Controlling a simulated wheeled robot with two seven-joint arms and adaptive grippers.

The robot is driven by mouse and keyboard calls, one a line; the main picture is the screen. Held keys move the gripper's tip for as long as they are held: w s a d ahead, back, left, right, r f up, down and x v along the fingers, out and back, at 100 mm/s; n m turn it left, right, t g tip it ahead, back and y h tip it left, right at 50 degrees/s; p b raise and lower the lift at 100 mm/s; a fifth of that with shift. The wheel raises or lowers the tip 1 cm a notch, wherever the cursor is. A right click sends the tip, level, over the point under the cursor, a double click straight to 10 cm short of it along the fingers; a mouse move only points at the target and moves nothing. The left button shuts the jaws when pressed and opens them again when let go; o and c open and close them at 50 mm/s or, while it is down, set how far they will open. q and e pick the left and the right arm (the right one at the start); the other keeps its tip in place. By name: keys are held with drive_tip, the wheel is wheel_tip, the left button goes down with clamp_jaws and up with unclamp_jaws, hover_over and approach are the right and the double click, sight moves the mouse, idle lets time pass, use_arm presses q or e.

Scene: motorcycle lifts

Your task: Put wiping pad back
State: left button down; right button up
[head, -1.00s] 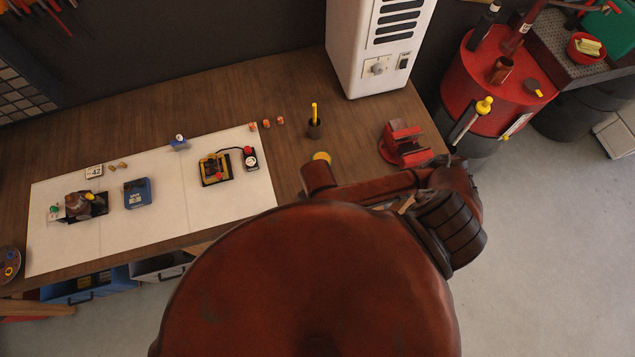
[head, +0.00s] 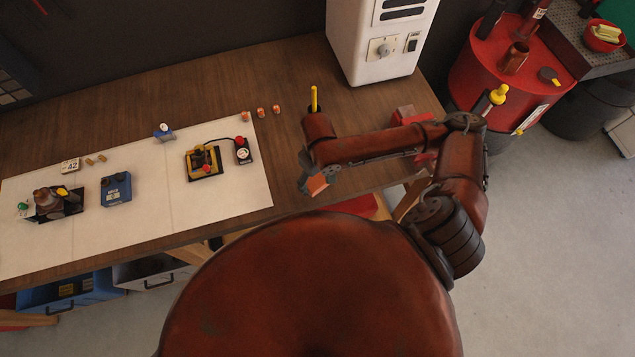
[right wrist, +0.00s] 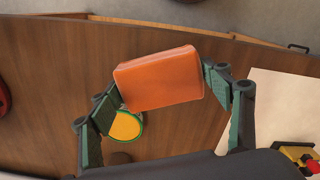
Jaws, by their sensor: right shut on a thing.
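The wiping pad (right wrist: 160,78) is an orange block with rounded edges. In the right wrist view my right gripper (right wrist: 163,92) is shut on it, one finger on either side. In the head view the orange pad (head: 317,185) shows below my right gripper (head: 309,183), over the bench near its front edge. A round yellow disc with a green rim (right wrist: 124,126) lies on the wood beyond the pad, partly hidden by a finger. In the head view my arm hides that disc. My left gripper is not in view.
A white mat (head: 235,192) with a yellow-black device (head: 203,161) and blue box (head: 116,189) lies to the left. A dark cup with a yellow stick (head: 314,98) and a red vise (head: 404,114) stand near my arm. Small orange pieces (head: 261,112) sit behind the mat.

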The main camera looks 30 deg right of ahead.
sight(318, 180)
drive_tip(key=shift+w+d+f, duration=0.35)
drive_tip(key=shift+w+f, duration=0.3)
drive_tip(key=shift+f, duration=0.05)
drive_tip(key=shift+w+d+f, duration=0.1)
drive_tip(key=shift+w+f, duration=0.05)
drive_tip(key=shift+f, duration=0.8)
drive_tip(key=shift+w+d+f, duration=0.1)
drive_tip(key=shift+f, duration=0.8)
drive_tip(key=shift+f, duration=0.15)
drive_tip(key=o, duration=1.1)
wheel_tip(318, 180, up, 12)
drive_tip(key=shift+r+p, duration=0.2)
drive_tip(key=shift+p, duration=0.15)
